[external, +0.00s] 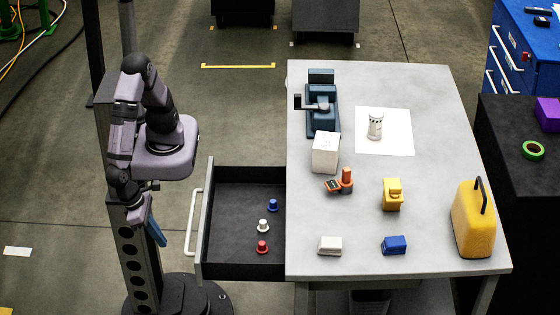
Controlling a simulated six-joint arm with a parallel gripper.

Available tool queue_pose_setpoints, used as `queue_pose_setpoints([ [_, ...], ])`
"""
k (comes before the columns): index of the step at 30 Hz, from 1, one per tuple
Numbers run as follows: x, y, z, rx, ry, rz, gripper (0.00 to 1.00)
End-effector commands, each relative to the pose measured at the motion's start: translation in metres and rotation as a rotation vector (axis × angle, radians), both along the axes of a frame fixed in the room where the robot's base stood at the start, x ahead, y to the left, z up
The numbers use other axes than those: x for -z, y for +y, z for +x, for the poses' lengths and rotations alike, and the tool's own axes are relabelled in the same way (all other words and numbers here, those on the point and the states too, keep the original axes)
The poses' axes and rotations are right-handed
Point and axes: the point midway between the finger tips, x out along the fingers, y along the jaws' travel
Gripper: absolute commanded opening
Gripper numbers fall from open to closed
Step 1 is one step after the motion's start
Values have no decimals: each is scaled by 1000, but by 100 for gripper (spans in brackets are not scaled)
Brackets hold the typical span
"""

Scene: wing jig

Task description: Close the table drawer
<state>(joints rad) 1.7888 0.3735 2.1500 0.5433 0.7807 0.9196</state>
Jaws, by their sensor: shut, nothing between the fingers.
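The table drawer (237,268) is pulled out from the left side of the grey table (430,120). It is a dark open box with a grey front panel and a white bar handle (192,222) on its outer left face. Three small pegs lie inside it: blue (273,205), white (263,226) and red (262,247). My gripper (160,242) points down to the left of the handle, with a visible gap between them. It is shut and empty, and its blue fingers look thin from here.
On the table are a blue vise (322,118), a white cube (325,154), a white cylinder on paper (375,127), an orange tool (345,182), small blocks and a yellow canister (474,222). A black bench (525,185) stands at right.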

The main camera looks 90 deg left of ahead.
Motion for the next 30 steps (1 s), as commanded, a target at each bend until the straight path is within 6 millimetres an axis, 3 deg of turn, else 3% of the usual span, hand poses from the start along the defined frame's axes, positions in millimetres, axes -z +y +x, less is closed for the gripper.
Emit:
queue_pose_setpoints([
  [11,11,1,5,11,-1,9,0],
  [28,98,2,39,10,1,10,0],
  [30,92,1,51,6,1,6,0],
])
